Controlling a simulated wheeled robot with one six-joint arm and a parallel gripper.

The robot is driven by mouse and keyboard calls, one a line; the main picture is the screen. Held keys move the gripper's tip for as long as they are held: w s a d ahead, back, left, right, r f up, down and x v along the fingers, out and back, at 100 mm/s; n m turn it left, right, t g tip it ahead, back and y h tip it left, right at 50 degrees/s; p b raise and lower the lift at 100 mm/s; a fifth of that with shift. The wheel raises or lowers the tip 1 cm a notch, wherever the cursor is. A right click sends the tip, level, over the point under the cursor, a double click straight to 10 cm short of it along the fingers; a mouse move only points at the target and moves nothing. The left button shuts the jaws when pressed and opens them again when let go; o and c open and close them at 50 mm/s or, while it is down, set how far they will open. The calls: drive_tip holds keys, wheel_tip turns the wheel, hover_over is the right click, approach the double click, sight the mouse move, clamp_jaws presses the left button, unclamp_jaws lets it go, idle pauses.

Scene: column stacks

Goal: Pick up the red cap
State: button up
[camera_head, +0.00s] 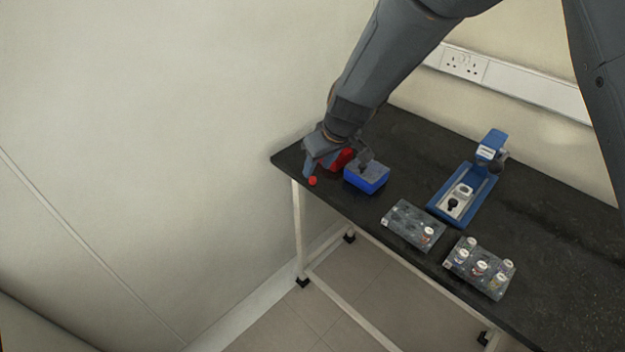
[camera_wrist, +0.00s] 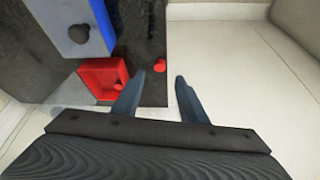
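A small red cap (camera_head: 312,181) lies on the dark table near its left front corner. It also shows in the wrist view (camera_wrist: 159,65), on the table strip beside the red tray. My gripper (camera_head: 315,168) is low over that corner, close to the cap. In the wrist view my gripper (camera_wrist: 159,76) is open, with nothing between its fingers; the cap appears just beyond the fingertips, slightly left of the middle of the gap. I cannot tell the height left between fingers and cap. A second red piece lies in the red tray (camera_wrist: 95,72).
A blue tray (camera_head: 366,184), with a dark knob-like piece (camera_wrist: 79,34) in it, stands beside the red tray. Two grey racks (camera_head: 403,231) (camera_head: 470,277) with vials and a blue device (camera_head: 478,192) stand farther right. The table edge and a wall are close.

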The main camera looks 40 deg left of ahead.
sight(313, 178)
drive_tip(key=shift+d+p+x, duration=0.2)
drive_tip(key=shift+p+x, duration=0.85)
drive_tip(key=shift+x, duration=1.65)
drive_tip(key=shift+f, duration=0.1)
drive_tip(key=shift+c, duration=0.3)
clamp_jaws()
